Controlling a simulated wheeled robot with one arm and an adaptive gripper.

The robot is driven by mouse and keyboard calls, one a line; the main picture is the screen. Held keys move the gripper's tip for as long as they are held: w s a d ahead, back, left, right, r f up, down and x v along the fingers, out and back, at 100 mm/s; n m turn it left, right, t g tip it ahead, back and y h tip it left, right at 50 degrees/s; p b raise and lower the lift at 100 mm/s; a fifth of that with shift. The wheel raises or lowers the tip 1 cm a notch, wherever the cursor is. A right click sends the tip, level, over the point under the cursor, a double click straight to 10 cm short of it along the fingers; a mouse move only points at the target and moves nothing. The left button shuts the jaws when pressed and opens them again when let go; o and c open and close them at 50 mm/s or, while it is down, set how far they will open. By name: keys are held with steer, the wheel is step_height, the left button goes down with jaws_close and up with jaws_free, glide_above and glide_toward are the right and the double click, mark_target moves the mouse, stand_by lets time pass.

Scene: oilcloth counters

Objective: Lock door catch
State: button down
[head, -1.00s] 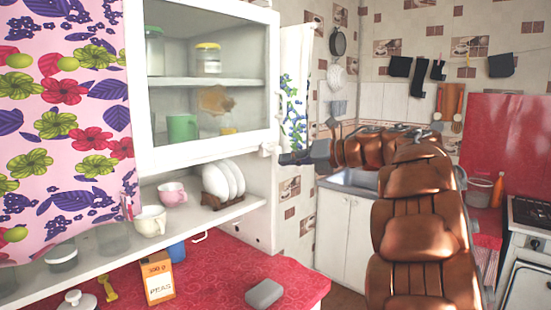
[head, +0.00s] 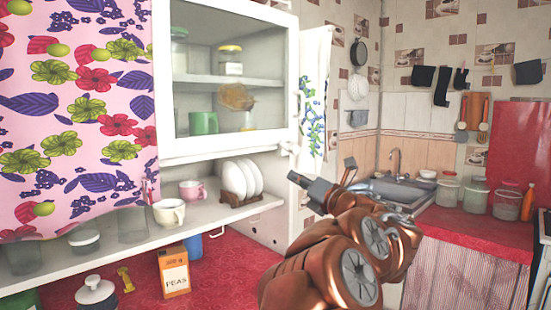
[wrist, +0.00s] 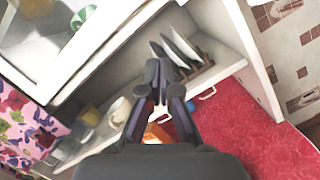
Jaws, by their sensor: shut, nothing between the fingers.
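The glass-fronted cabinet door (head: 226,152) has a white frame and looks closed. A small white door catch (head: 290,148) sits at its lower right corner; which way it is turned is too small to tell. My gripper (head: 293,176) is below and slightly right of the catch, apart from it in the picture. In the wrist view my gripper (wrist: 163,70) has its dark fingers together, with nothing between them. The door frame (wrist: 118,55) shows at the upper left there, and I cannot make out the catch.
A shelf (head: 110,235) under the door holds a cream cup (head: 168,213), a pink cup (head: 192,190) and a plate rack (head: 238,195). Below, a red counter (head: 225,265) carries a peas box (head: 174,273). Open room lies right of the cabinet, before the sink (head: 390,190).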

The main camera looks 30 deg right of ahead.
mark_target(290, 147)
steer(key=shift+s+d+f+h, duration=0.1)
steer(key=shift+s+d+h, duration=0.25)
steer(key=shift+s+h, duration=0.15)
steer(key=shift+w, duration=0.15)
steer(key=w+r+p, duration=0.1)
steer(key=w, duration=0.2)
steer(key=w+r+p, duration=0.1)
steer(key=w+r, duration=0.1)
steer(key=w, duration=0.1)
steer(key=w+d+r+p, duration=0.1)
steer(key=w+r+p, duration=0.1)
steer(key=w, duration=0.2)
steer(key=shift+w, duration=0.1)
steer(key=shift+d+r, duration=0.15)
